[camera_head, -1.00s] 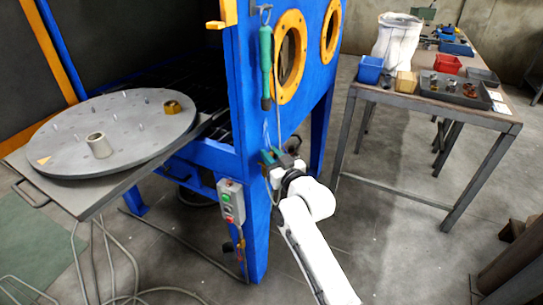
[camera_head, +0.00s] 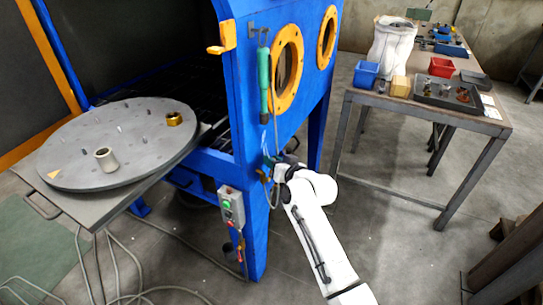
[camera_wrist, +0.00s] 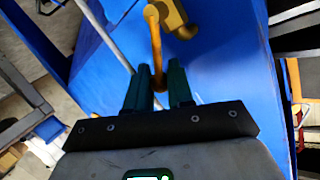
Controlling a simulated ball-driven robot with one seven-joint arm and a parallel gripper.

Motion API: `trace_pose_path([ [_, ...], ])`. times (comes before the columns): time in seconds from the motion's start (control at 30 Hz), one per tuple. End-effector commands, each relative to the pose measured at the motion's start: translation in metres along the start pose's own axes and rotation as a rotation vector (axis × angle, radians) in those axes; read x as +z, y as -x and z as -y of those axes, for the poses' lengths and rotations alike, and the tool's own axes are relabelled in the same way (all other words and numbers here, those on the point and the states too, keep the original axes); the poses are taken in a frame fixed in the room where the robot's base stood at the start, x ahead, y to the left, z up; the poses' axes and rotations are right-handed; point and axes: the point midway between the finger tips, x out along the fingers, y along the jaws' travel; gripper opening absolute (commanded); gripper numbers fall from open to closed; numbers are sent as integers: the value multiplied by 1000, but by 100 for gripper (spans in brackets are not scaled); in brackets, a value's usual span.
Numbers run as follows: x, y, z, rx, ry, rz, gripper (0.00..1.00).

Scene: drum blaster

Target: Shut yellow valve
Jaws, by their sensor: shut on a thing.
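The yellow valve (camera_wrist: 174,14) is on the blue cabinet wall at the top of the wrist view. Its thin orange-yellow lever (camera_wrist: 155,45) runs from the valve body toward my gripper (camera_wrist: 160,85). My gripper's dark green fingers are shut on the lever's end, one on each side. In the head view my gripper (camera_head: 276,161) is against the blue cabinet's side, below the hanging green tool. A small yellow piece of the valve (camera_head: 263,175) shows beside it there; most of the valve is hidden or too small to make out.
The blue blasting cabinet (camera_head: 240,110) has yellow-rimmed ports and a hanging green-handled tool (camera_head: 263,80). A control box (camera_head: 230,205) sits left of my gripper. A round turntable (camera_head: 75,150) stands left. A workbench (camera_head: 425,105) stands right, with open floor between.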

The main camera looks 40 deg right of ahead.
Motion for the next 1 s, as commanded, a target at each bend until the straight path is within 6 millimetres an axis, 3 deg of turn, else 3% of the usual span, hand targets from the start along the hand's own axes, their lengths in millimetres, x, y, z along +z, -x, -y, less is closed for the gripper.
trace_pose_path([
  [0.23, -1, -7, -11, -4, -196, 129, 0],
  [1.0, 28, -26, -39, -17, -743, 489, 0],
])
